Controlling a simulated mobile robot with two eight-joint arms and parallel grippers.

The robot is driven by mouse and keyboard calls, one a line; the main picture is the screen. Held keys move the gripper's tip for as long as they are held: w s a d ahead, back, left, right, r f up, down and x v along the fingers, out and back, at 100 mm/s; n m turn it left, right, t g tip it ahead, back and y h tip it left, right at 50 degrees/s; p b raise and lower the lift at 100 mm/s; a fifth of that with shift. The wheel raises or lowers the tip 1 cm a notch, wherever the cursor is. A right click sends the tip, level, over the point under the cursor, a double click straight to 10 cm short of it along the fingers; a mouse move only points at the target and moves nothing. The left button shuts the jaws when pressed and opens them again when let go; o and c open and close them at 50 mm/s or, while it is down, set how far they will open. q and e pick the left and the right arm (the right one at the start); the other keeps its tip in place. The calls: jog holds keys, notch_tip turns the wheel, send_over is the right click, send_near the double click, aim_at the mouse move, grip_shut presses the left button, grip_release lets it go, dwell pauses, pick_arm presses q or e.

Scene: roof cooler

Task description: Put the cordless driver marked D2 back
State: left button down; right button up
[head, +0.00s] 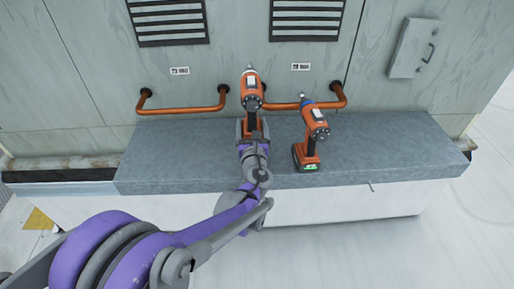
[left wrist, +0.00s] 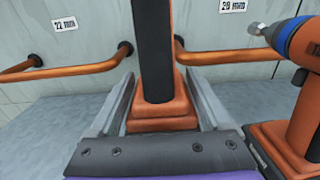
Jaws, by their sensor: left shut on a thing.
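My left gripper (head: 252,128) is shut on an orange and black cordless driver (head: 250,90). In the left wrist view its dark handle (left wrist: 153,50) and orange base (left wrist: 160,112) stand upright between the two fingers. I cannot tell whether the base touches the grey ledge (head: 190,155). No marking on this driver is readable. A second orange driver (head: 316,122), with a blue collar, stands upright on the ledge to the right, apart from my gripper. Its base carries a green label too small to read. It also shows in the left wrist view (left wrist: 300,135). My right gripper is not in view.
Two orange pipe rails (head: 180,109) run along the wall behind the ledge, one behind the drivers. Small white labels (head: 180,71) and vents (head: 167,20) are above them. The ledge is clear on the left and far right. A grey wall box (head: 416,47) is upper right.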

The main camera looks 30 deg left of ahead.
pick_arm(q)
jog(key=f, duration=0.5)
jog(key=shift+s+b, duration=0.3)
jog(key=shift+b, duration=0.1)
jog(key=shift+w+f+b, duration=0.1)
jog(key=shift+f+b, duration=0.2)
jog(key=shift+f, duration=2)
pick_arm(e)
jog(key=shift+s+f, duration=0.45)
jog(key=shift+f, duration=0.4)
pick_arm(q)
jog(key=shift+f, duration=0.15)
grip_release()
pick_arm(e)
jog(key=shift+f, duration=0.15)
